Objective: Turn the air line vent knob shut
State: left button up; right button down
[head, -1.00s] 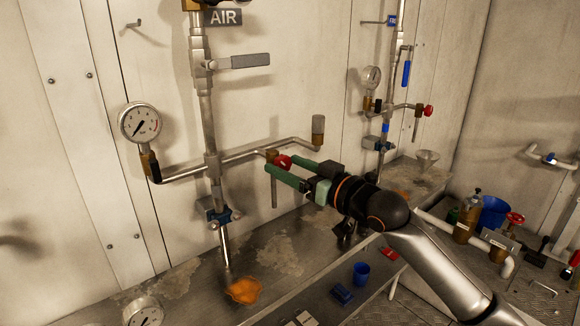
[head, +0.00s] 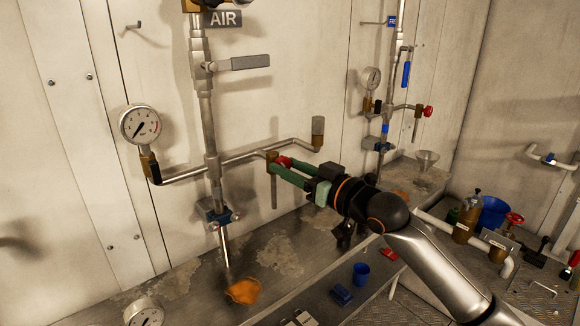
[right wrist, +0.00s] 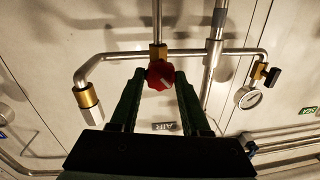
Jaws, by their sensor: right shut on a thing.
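The red air line vent knob (head: 283,161) sits on a brass valve (head: 272,160) on the horizontal branch of the AIR pipe. My right gripper (head: 280,167) reaches in from the right and its green fingers are shut on the knob. In the right wrist view the red knob (right wrist: 160,74) shows between the fingertips, with a pale mark on its face. The fingers partly cover the knob in the head view. The AIR sign (head: 223,18) is at the top of the pipe. My left gripper is not in view.
A pressure gauge (head: 140,124) is on the left end of the branch and a brass-and-grey fitting (head: 318,130) on its right end. A grey lever handle (head: 250,62) is above. A second pipe with another red knob (head: 428,110) stands to the right. A blue cup (head: 361,273) is on the lower bench.

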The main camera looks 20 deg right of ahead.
jog(key=shift+r+m+p, duration=0.2)
jog(key=shift+m+p, duration=0.6)
jog(key=shift+p, duration=0.4)
jog(key=m+p, duration=0.2)
jog(key=p, duration=0.1)
jog(key=shift+m+p, duration=0.65)
jog(key=shift+m, duration=0.25)
jog(key=shift+f+m+t+p, duration=0.1)
jog(key=shift+m+t+p, duration=0.2)
jog(key=shift+m+p, duration=0.35)
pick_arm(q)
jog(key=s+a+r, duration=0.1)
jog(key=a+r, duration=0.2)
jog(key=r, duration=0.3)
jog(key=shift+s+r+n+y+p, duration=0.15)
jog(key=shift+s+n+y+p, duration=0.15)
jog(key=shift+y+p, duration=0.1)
pick_arm(e)
jog(key=shift+f+m, duration=0.1)
jog(key=shift+m, duration=0.65)
jog(key=shift+c, duration=1.9)
grip_release()
